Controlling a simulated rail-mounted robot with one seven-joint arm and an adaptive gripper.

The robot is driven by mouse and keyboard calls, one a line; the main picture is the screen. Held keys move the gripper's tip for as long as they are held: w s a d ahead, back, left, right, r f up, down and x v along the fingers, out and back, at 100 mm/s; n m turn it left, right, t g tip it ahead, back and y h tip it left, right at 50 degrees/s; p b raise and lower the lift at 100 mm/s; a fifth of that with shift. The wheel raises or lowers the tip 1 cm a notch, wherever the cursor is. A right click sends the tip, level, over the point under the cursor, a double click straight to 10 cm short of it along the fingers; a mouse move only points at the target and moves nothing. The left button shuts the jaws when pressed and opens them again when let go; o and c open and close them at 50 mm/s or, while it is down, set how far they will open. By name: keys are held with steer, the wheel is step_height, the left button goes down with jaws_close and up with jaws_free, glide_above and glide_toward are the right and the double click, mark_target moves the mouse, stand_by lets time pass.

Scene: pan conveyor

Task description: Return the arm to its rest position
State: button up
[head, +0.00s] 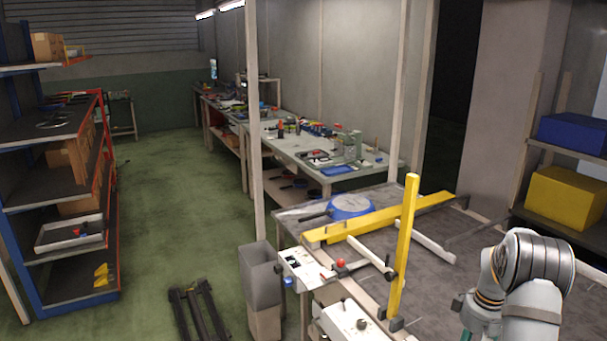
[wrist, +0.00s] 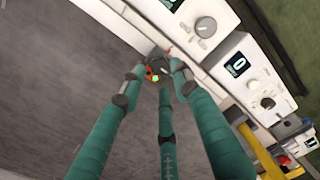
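My arm comes in at the lower right of the head view, over the grey work table (head: 375,245). Only a small teal part of my gripper (head: 470,325) shows there, at the bottom edge. In the wrist view, the long teal fingers of my gripper (wrist: 158,76) are spread apart, with nothing clearly held between them. A small orange and green spot (wrist: 152,75) shows among the fingertips; I cannot tell what it is. A blue pan (head: 350,206) with a dark handle lies at the far end of the table, apart from my gripper.
A yellow upright post (head: 404,245) and a long yellow bar (head: 375,219) stand at the table, left of my arm. White control boxes with knobs (wrist: 205,27) line the table edge. Shelves with a yellow bin (head: 565,198) are at the right. The table's middle is largely clear.

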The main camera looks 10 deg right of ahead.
steer(key=f, duration=0.4)
steer(key=shift+s+a, duration=0.15)
steer(key=shift+s, duration=0.05)
steer(key=m, duration=0.2)
steer(key=shift+w+r+m, duration=0.1)
steer(key=shift+w+m, duration=0.05)
steer(key=shift+m, duration=0.15)
steer(key=shift+r+m, duration=0.1)
steer(key=shift+m, duration=1.1)
steer(key=m, duration=0.4)
steer(key=shift+m, duration=0.3)
steer(key=m+p, duration=0.1)
steer(key=m, duration=0.3)
steer(key=shift+r+p, duration=0.1)
steer(key=shift+p, duration=0.2)
steer(key=m+p, duration=0.2)
steer(key=m, duration=0.2)
steer(key=shift+r+m, duration=0.3)
steer(key=shift+r, duration=0.25)
